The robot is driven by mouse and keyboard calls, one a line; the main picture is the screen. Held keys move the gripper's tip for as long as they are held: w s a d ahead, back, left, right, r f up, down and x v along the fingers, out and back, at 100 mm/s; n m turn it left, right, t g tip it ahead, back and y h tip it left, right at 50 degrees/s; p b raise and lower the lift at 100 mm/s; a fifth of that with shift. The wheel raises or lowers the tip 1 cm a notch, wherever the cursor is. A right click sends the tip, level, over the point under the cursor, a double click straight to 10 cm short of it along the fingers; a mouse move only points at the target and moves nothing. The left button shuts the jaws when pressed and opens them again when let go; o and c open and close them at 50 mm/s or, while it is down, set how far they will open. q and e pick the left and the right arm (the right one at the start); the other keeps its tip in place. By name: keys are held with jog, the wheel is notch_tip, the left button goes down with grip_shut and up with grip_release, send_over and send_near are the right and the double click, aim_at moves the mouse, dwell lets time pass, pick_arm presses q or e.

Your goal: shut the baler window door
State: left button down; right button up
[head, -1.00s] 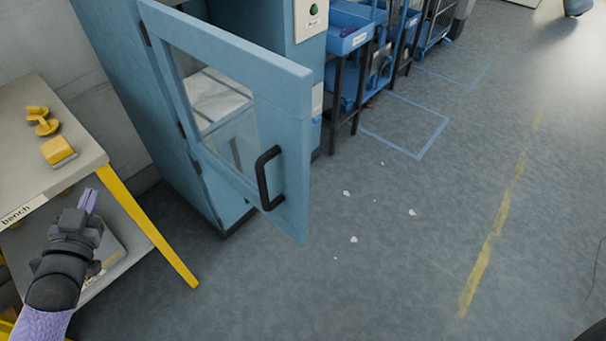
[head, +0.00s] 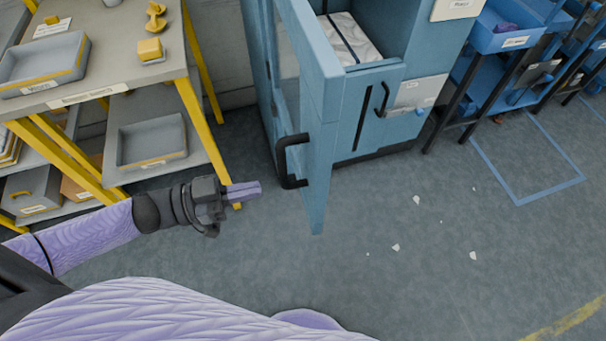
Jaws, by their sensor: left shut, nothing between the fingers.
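The blue baler (head: 395,100) stands at the upper middle of the head view. Its window door (head: 322,110) is hinged at the left and stands wide open, seen nearly edge-on. The door's black handle (head: 291,161) is on its lower part, facing left. Inside the opening a white wadding bale (head: 350,38) with a dark strap shows. My left gripper (head: 258,189) is shut and empty, pointing right, a little left of and below the handle, and it appears apart from it. My right gripper is not in view.
A grey bench (head: 110,70) with yellow legs stands at the left, with trays and yellow parts on it. Blue racks (head: 505,40) stand at the upper right. White scraps (head: 396,247) lie on the open floor at the right.

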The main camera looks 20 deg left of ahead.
aim_at(313, 177)
pick_arm(q)
jog(key=b+x, duration=0.1)
jog(key=x, duration=0.6)
jog(key=shift+w+d, duration=0.2)
jog(key=shift+d, duration=0.15)
jog(key=shift+w+d, duration=0.2)
jog(key=shift+d, duration=0.1)
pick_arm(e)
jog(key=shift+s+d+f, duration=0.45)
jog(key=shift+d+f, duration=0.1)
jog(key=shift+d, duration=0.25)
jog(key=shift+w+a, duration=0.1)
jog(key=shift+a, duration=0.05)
